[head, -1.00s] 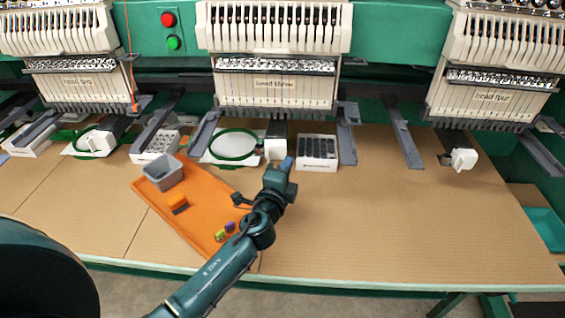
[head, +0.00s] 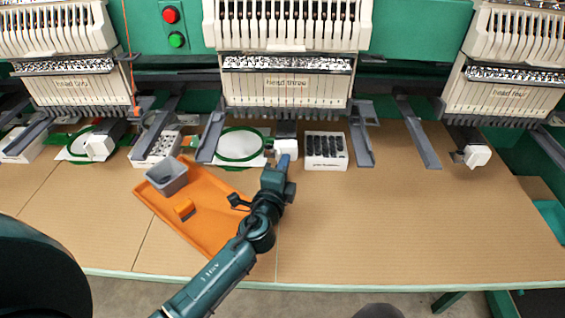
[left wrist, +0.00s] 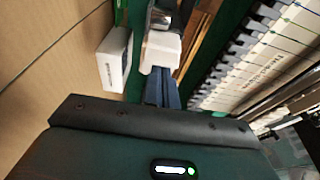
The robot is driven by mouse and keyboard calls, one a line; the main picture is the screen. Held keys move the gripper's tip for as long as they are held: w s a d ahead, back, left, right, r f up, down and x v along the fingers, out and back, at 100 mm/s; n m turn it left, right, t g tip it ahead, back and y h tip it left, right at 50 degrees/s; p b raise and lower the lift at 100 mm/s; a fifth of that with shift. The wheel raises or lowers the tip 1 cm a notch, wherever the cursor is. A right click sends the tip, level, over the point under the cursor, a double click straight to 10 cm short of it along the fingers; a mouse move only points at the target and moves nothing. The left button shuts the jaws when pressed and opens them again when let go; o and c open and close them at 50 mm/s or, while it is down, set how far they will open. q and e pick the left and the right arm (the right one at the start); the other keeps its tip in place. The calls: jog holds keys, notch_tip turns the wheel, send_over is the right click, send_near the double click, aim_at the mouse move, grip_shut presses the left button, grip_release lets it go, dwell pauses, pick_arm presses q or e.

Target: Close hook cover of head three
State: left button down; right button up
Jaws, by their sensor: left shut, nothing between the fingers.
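Head three (head: 287,84) is the middle sewing head in the head view. Its white hook cover (head: 287,148) sits at the front end of the arm below it, right of the green hoop (head: 240,160). My left gripper (head: 284,162) is shut and empty, with its fingertips at the front of this cover. In the left wrist view the blue fingers (left wrist: 163,90) reach the near end of the white cover (left wrist: 160,52); I cannot tell if they touch it. Metal parts (left wrist: 162,18) show beyond the cover. My right gripper is not in view.
A white box of dark bobbins (head: 326,163) stands close to the right of the cover. The table on the right is clear.

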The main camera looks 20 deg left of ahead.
pick_arm(q)
jog(key=shift+a+b, duration=0.35)
jog(key=shift+a, duration=0.65)
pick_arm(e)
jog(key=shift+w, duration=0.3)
pick_arm(q)
jog(key=shift+w, duration=0.1)
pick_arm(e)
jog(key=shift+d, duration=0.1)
